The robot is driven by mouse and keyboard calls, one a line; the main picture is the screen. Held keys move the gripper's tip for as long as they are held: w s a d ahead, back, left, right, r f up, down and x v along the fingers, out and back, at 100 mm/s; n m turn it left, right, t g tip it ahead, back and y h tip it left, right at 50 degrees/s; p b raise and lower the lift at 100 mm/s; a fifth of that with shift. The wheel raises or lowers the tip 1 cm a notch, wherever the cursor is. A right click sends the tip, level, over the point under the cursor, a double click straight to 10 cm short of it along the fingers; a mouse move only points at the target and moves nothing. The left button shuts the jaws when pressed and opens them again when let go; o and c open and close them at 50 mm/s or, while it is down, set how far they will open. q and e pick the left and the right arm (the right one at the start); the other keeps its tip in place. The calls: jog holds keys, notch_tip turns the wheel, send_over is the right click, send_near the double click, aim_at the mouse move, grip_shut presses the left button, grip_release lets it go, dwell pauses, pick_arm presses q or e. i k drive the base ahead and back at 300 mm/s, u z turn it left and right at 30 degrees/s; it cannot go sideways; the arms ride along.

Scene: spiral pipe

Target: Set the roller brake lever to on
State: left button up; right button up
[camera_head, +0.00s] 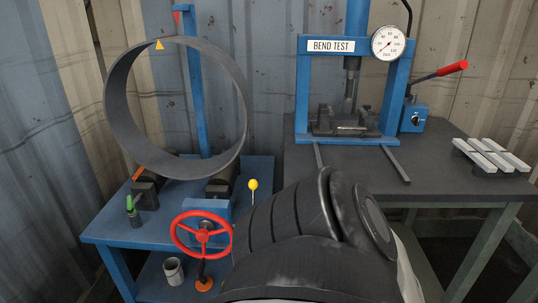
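A large dark pipe ring (118,75) stands upright on rollers on a blue stand (105,228) at the left. A short lever with a yellow knob (253,184) stands upright at the stand's right, just right of the blue roller housing (218,207). A small green-topped handle (130,202) stands at the stand's front left. No on or off marking is readable, so I cannot tell for certain which is the roller brake lever. My black arm covers the lower middle, close to the yellow knob's right. Neither gripper shows.
A red handwheel (176,233) is at the stand's front, above a grey cup (173,270) on the lower shelf. A blue bend-test press (302,95) with a gauge (388,43) and red-handled pump lever (452,68) stands on a dark table (440,190). Pale bars (490,154) lie right.

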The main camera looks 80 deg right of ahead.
aim_at(253, 184)
jog(key=u, duration=0.1)
jog(key=k, duration=0.05)
jog(key=z, duration=1.65)
